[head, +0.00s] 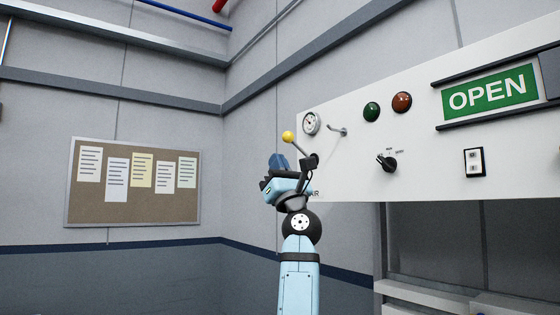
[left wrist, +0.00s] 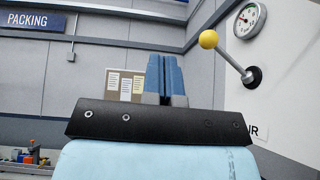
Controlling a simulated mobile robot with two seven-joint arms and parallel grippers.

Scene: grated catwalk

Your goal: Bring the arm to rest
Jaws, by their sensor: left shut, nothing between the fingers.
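My left arm, light blue with dark joints, rises in the middle of the head view. Its left gripper (head: 278,163) is raised in front of the wall corner, beside the left edge of the white panel. In the left wrist view the blue fingers of the left gripper (left wrist: 165,76) are together with nothing between them. A lever with a yellow ball (head: 288,137) sticks out from the panel just above and right of the gripper; it also shows in the left wrist view (left wrist: 209,39), apart from the fingers. My right gripper is in neither view.
The white panel (head: 350,185) carries a gauge (head: 311,123), a small hooked lever (head: 338,131), green (head: 371,112) and red (head: 401,102) lamps, a black knob (head: 386,161), a switch (head: 474,162) and an OPEN sign (head: 490,93). A notice board (head: 130,207) hangs on the left wall.

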